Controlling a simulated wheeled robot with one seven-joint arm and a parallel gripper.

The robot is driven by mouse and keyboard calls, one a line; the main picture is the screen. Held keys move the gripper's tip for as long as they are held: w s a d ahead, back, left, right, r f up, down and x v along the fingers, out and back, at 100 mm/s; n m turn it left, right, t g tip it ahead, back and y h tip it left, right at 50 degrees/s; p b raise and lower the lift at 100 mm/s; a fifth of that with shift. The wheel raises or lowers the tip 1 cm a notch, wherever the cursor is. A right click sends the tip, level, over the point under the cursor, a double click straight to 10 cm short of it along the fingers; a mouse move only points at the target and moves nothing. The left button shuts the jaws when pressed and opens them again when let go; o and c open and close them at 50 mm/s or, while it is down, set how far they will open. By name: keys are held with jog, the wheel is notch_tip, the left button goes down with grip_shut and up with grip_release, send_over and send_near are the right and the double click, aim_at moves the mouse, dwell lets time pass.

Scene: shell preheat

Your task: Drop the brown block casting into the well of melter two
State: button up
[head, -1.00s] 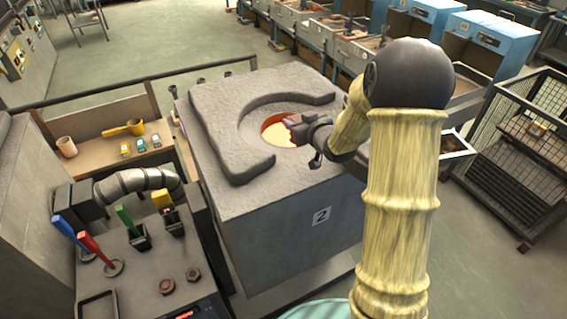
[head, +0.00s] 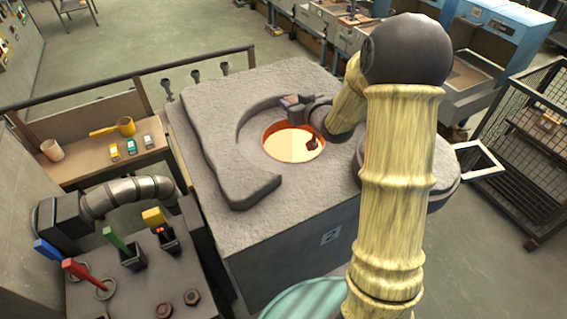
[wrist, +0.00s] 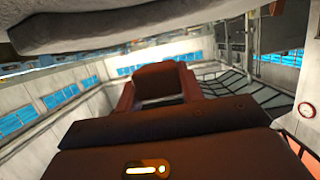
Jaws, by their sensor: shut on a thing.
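Melter two (head: 330,236) is the grey stone block marked "2" in the middle of the head view. Its round well (head: 288,146) glows orange, with a raised curved stone ridge around its left and far sides. My gripper (head: 296,106) reaches in from the right, pointing left and away, at the far edge of the well. It is shut on the small brown block casting (head: 289,100), which looks to be over or just beyond the far rim; its height is hard to tell. In the wrist view, the brown block (wrist: 160,80) sits between the two fingers.
A console with coloured levers (head: 118,246) and a bent metal pipe (head: 128,193) stand at left. A wooden shelf (head: 88,168) holds a yellow ladle, a cup and toy cars. A railing (head: 130,77) runs behind. A wire cage rack (head: 520,150) stands at right, with open floor before it.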

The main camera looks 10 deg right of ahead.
jog(key=shift+w+r, duration=0.1)
dwell(0.5)
notch_tip(320, 180, down, 6)
jog(key=b, duration=0.4)
jog(key=o, duration=1.1)
jog(key=shift+s+d, duration=0.1)
jog(key=shift+s, duration=0.1)
